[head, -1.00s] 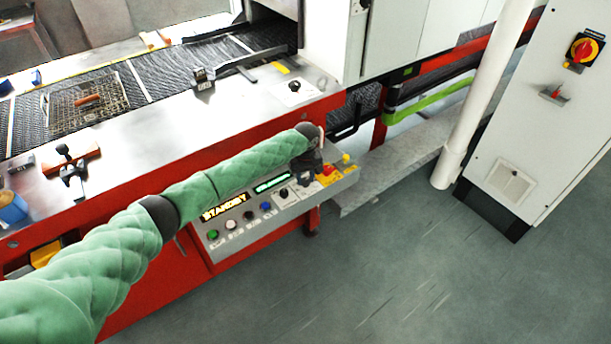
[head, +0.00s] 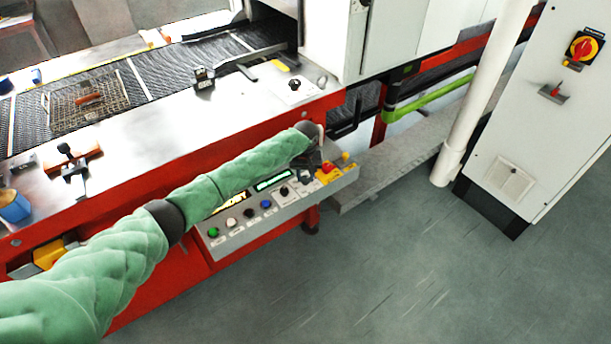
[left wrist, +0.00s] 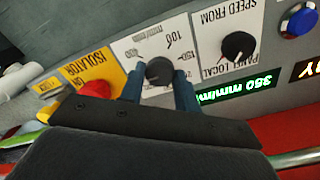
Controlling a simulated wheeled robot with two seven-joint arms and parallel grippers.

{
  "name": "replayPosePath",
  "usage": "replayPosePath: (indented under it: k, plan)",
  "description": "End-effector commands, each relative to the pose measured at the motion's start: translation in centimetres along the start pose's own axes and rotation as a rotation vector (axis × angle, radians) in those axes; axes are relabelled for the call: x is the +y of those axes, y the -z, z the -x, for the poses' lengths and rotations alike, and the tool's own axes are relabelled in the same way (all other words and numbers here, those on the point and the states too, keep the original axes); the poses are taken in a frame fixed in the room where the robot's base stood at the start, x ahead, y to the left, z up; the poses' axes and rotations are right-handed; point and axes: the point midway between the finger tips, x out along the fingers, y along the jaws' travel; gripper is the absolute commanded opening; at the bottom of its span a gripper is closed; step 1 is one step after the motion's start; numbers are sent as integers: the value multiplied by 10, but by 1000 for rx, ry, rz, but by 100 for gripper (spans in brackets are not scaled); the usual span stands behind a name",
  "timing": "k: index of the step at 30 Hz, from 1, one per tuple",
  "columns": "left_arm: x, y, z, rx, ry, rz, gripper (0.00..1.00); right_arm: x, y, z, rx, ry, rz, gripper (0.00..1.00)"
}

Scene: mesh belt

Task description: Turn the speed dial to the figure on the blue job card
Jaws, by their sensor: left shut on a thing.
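The speed dial (left wrist: 158,70) is a dark round knob on a white scale plate, seen upside down in the left wrist view. My left gripper (left wrist: 160,88) is shut on it, one blue-grey finger on each side. In the head view my left gripper (head: 313,160) reaches the right end of the control panel (head: 238,237) and hides the dial. The green speed display (left wrist: 235,90) appears to read 350 mm/min, upside down and partly cut by the finger. I cannot make out a blue job card or its figure. My right gripper is not in view.
Beside the dial are a black SPEED FROM selector (left wrist: 238,46), a blue button (left wrist: 298,18) and a red knob (left wrist: 95,90) on a yellow plate. The mesh belt (head: 180,70) runs behind. A white pipe (head: 480,100) and cabinet (head: 535,130) stand right; the floor in front is clear.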

Motion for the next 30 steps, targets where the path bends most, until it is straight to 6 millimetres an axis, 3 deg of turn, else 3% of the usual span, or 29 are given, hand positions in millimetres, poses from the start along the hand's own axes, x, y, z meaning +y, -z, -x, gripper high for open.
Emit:
replayPosePath:
  k: [1, 4, 17, 21, 30]
  plan:
    - [0, 0, 0, -1, 1, 0, 36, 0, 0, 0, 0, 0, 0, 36]
    - [0, 0, 0, -1, 1, 1, 54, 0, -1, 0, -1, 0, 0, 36]
    - [0, 0, 10, 1, -1, 0, 54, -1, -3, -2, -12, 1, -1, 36]
    - [0, 0, 30, 2, -2, 0, 54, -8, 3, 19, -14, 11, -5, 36]
    - [0, 0, 69, 0, 0, 0, 54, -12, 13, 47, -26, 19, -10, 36]
